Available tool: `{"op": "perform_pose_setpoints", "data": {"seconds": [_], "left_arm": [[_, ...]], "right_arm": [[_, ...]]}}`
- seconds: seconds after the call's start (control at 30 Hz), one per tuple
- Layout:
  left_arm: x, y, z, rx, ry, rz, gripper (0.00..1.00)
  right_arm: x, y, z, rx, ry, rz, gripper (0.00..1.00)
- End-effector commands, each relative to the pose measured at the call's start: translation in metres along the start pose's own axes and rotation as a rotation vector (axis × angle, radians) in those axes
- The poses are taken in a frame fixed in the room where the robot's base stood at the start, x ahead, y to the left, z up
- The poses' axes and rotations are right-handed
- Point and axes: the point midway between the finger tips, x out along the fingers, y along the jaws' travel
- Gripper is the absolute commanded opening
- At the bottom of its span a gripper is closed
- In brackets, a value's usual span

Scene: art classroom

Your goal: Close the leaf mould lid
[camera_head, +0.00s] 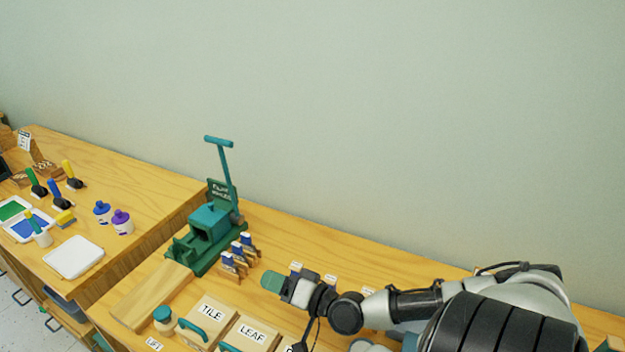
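The leaf mould (233,337) is a pale wooden block with a white LEAF label, at the bottom edge of the head view. Its front is cut off, with a teal handle partly showing there. Its top looks much like that of the neighbouring TILE mould (221,302); I cannot tell whether its lid is fully down. My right gripper (272,282) reaches in from the right and hangs behind and above the leaf mould, apart from it. Its teal fingertips look like one block, so their opening is unclear. My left gripper is not in view.
A green press (208,222) with a tall T-handle stands behind the moulds, with small blue-and-white pieces (241,252) beside it. Paints and brushes lie on the left table (150,200). A plain wall is behind.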

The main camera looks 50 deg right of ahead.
Motion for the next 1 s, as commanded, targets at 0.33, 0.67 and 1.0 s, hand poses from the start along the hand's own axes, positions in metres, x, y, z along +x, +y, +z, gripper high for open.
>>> {"op": "perform_pose_setpoints", "data": {"seconds": [0.33, 0.67, 1.0], "left_arm": [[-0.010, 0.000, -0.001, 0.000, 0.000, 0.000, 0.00], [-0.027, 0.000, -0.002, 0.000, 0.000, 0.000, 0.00], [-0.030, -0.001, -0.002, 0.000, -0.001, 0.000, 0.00]], "right_arm": [[-0.051, -0.021, -0.024, -0.002, -0.004, 0.005, 0.38], [-0.082, -0.034, -0.039, 0.000, 0.000, 0.003, 0.38], [-0.088, -0.036, -0.042, 0.002, 0.002, -0.002, 0.38]]}}
